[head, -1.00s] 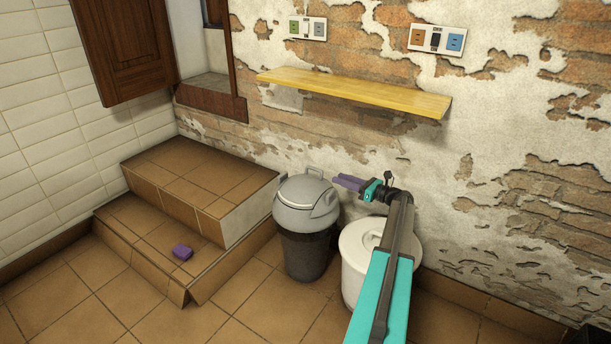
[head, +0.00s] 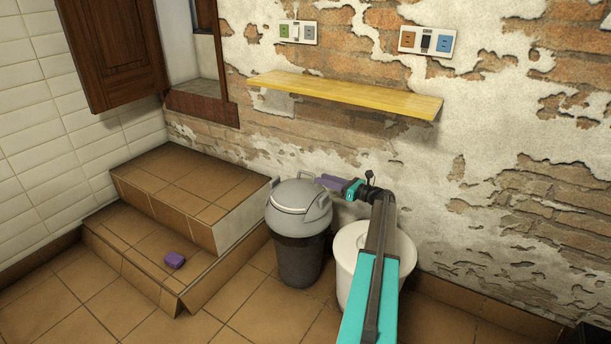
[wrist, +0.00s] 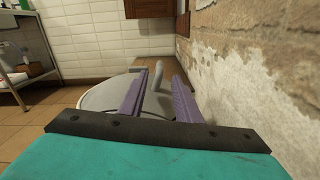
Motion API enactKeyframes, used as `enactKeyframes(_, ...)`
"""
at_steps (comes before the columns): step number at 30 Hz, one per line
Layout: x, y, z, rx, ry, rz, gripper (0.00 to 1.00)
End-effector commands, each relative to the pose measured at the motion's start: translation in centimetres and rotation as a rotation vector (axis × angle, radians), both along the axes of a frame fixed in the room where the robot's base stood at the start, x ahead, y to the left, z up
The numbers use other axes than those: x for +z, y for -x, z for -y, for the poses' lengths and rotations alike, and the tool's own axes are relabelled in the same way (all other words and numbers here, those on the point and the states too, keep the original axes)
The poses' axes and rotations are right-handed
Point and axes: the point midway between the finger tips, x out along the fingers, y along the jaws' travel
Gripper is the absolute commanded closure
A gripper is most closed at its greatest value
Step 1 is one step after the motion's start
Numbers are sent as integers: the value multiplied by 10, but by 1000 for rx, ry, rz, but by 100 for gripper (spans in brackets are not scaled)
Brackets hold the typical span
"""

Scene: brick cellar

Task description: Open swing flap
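A dark bin (head: 298,260) with a grey domed swing-flap lid (head: 297,200) stands on the floor beside the tiled steps. A small upright loop handle (head: 307,175) shows at the lid's back edge. My gripper (head: 323,182) has purple fingers and reaches in from the right at the back of the lid. In the wrist view the fingers of my gripper (wrist: 160,88) are apart. A pale upright handle (wrist: 157,76) shows in the gap between them, above the grey lid (wrist: 98,97). I cannot tell whether the fingers touch it. The flap looks closed.
A white lidded bin (head: 348,262) stands right of the grey-lidded bin, partly behind my arm. A yellow shelf (head: 345,95) is on the brick wall above. Tiled steps (head: 190,195) with a purple block (head: 174,260) are at left. The wall is close behind the lid.

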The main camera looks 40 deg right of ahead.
Motion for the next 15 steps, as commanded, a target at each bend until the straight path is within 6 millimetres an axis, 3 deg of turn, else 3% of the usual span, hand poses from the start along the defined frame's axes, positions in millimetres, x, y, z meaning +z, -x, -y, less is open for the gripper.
enactKeyframes(15, -1, -73, -17, 1, 1, 1, 70)
